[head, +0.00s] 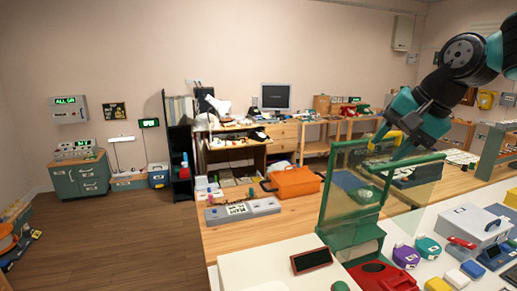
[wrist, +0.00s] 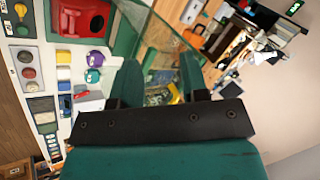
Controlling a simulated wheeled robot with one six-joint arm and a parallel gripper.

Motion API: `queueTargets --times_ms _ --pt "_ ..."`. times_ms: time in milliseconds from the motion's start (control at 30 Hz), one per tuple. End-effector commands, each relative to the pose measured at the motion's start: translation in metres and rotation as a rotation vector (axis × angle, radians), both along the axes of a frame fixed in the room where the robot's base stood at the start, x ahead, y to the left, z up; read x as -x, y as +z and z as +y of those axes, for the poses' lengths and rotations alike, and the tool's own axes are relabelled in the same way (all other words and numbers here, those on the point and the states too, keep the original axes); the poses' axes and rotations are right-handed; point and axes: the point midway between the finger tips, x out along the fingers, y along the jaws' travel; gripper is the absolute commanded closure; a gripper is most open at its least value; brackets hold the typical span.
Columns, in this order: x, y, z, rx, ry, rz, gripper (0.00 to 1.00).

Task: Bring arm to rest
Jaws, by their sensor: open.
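My arm reaches in from the upper right of the head view, bent down over the workbench. My gripper (wrist: 160,80) shows in the wrist view with its two dark teal fingers spread apart. No held object shows between the fingers; the clear panel and small yellow and orange items appear beyond them. In the head view the arm's end is close to the green-framed clear panel (head: 348,205), and its fingertips are hard to make out there. I cannot tell whether it touches the frame.
The wooden bench (head: 285,222) holds an orange case (head: 292,182) and a grey panel box (head: 242,209). A purple round device (head: 405,256), a teal one (head: 428,247) and a red unit (head: 382,277) stand on the white front surface. Open floor lies at the left.

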Motion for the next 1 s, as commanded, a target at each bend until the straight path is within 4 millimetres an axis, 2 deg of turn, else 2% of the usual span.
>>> queueTargets --times_ms 33,167,200,300,400,500,667,1000 --pt "0.025 -0.027 0.025 0.031 0.119 0.002 0.59" --pt "0.089 -0.074 0.069 0.111 0.430 -0.003 0.59" --pt "0.110 -0.088 0.080 0.132 0.526 -0.006 0.59" --pt "0.161 -0.122 0.099 0.177 0.751 -0.018 0.59" --pt "0.203 -0.150 0.108 0.208 0.936 -0.029 0.59" --pt "0.232 -0.168 0.111 0.228 1.066 -0.038 0.59" --pt "0.252 -0.179 0.110 0.239 1.156 -0.046 0.59" --pt "0.252 -0.179 0.110 0.240 1.159 -0.047 0.59"
